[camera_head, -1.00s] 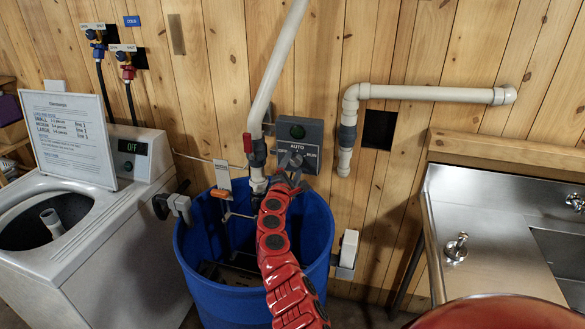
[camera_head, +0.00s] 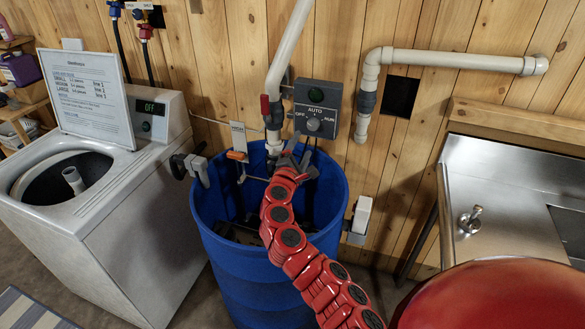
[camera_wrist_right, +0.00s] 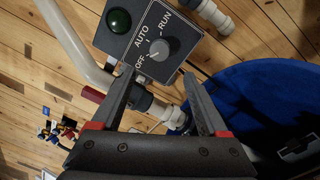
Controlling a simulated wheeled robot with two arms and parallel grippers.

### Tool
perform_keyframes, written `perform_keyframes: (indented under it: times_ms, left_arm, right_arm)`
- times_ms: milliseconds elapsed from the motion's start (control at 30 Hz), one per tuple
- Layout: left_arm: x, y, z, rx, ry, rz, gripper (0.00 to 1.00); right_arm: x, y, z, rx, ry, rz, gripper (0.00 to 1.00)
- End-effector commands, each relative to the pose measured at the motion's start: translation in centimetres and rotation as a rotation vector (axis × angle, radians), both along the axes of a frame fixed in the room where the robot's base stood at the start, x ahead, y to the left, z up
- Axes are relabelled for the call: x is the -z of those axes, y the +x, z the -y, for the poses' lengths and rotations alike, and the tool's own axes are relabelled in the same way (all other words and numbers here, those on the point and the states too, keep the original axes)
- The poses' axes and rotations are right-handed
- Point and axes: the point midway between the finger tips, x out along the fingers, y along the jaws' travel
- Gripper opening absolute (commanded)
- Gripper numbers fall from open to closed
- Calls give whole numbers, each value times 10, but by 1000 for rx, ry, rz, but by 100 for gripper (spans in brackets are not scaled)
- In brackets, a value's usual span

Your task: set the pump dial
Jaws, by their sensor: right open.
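The pump dial (camera_head: 313,124) is a round grey knob on the front of a dark grey control box (camera_head: 333,97) on the plank wall. OFF is at its left, AUTO above and RUN at its right. In the right wrist view the knob (camera_wrist_right: 159,48) has a light mark that seems to lie on the OFF side. A green lamp (camera_wrist_right: 119,20) sits on the box. My right gripper (camera_head: 301,152) is just below the dial. In the wrist view its fingers (camera_wrist_right: 154,80) are spread and empty, apart from the knob. My left gripper is not in view.
A blue barrel (camera_head: 335,215) stands below the box. A white pipe with a red-handled valve (camera_head: 266,105) runs close at its left. A washing machine (camera_head: 150,170) is at the left, and a steel sink (camera_head: 470,190) at the right.

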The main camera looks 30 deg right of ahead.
Motion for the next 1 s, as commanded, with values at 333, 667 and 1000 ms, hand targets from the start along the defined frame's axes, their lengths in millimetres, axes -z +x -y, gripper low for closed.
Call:
perform_keyframes:
  times_ms: [333, 667, 1000]
  left_arm:
    - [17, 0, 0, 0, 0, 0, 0]
    - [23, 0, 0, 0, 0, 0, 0]
    - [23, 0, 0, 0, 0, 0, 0]
  right_arm:
    - [5, -39, -44, -4, -2, -1, 77]
    - [4, -56, -62, 0, -1, -1, 77]
    - [4, -56, -62, 1, -1, 0, 77]
